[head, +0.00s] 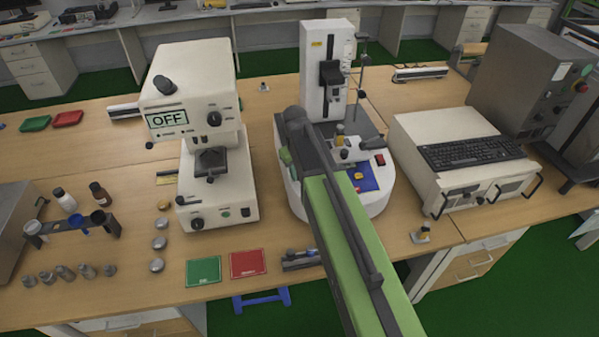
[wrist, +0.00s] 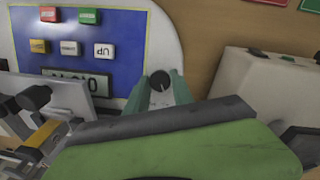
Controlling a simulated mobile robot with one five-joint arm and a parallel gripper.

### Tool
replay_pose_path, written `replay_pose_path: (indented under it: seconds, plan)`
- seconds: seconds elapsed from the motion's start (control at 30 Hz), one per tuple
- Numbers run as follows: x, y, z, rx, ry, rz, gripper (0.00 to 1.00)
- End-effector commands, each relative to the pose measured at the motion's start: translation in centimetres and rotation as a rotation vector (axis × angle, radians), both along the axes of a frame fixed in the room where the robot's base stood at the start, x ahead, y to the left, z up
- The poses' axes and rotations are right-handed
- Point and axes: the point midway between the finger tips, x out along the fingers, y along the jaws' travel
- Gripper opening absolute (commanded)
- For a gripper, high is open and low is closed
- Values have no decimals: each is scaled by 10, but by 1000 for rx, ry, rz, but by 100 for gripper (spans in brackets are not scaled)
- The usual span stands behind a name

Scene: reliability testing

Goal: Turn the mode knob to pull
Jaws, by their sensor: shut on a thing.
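The mode knob (wrist: 160,79) is a small round dark knob with a light pointer line, on the pale base beside the blue control panel (wrist: 122,28) in the wrist view. My gripper (wrist: 162,90) has its two teal fingers on either side of the knob, shut on it. The knob's mode labels cannot be read. In the head view the tester (head: 327,45) is a white column on a rounded base; my gripper (head: 286,158) is at the base's left side, and my green arm covers part of the base. The knob is hidden there.
A cream machine showing OFF (head: 197,78) stands left of the tester. A white cabinet with a keyboard (head: 470,152) stands right. Red (head: 248,264) and green (head: 204,271) mats lie at the front edge. Panel buttons (wrist: 68,47) sit near my fingers.

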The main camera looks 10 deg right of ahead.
Motion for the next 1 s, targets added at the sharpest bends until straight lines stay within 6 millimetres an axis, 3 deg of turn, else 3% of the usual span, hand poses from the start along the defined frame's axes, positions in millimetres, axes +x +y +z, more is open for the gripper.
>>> replay_pose_path:
  seconds: [0.47,0.5,0.63,1.0]
  plan:
    - [0,0,0,-4,0,16,0]
    - [0,0,0,-4,0,16,31]
    - [0,0,0,-4,0,15,48]
    - [0,0,3,-4,0,14,50]
